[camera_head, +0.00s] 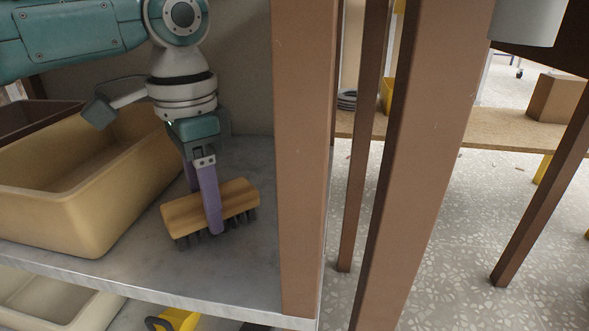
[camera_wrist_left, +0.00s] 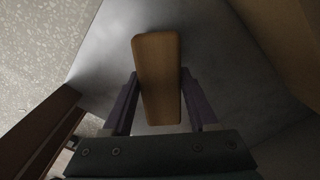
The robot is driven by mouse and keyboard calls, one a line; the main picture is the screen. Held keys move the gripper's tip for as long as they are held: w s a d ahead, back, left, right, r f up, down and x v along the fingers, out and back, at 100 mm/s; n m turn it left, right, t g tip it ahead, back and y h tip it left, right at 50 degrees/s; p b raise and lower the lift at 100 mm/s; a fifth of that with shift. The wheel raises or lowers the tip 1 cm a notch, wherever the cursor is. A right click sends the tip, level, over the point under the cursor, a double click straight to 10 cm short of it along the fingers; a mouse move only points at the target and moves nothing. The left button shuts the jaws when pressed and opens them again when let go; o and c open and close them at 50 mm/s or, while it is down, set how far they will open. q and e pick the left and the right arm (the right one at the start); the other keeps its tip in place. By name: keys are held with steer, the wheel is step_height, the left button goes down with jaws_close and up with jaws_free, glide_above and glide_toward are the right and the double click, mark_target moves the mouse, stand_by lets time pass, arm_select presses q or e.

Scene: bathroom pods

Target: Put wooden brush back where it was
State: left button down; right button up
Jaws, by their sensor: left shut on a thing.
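The wooden brush (camera_head: 238,198) has a light wooden back and dark bristles that point down. It is over the grey shelf, to the right of the tan bin. My left gripper (camera_head: 214,208) is shut on the brush, with a purple finger across its side. In the left wrist view, the wooden back (camera_wrist_left: 158,75) shows between the two purple fingers of my left gripper (camera_wrist_left: 160,100). The bristles are at or very near the shelf surface; I cannot tell whether they touch. My right gripper is not in view.
The tan bin (camera_head: 118,205) stands left of the brush on the grey shelf (camera_head: 190,275). A brown post (camera_head: 300,150) rises at the shelf's right edge. A lower shelf holds a pale bin (camera_head: 50,305) and a yellow object (camera_head: 180,319). Free shelf surface lies in front of the brush.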

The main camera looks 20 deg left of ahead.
arm_select(q)
steer(key=shift+c, duration=0.8)
jaws_free()
steer(key=shift+f, duration=0.1)
step_height(320, 180, up, 8)
steer(key=p, duration=0.5)
steer(key=shift+f, duration=0.1)
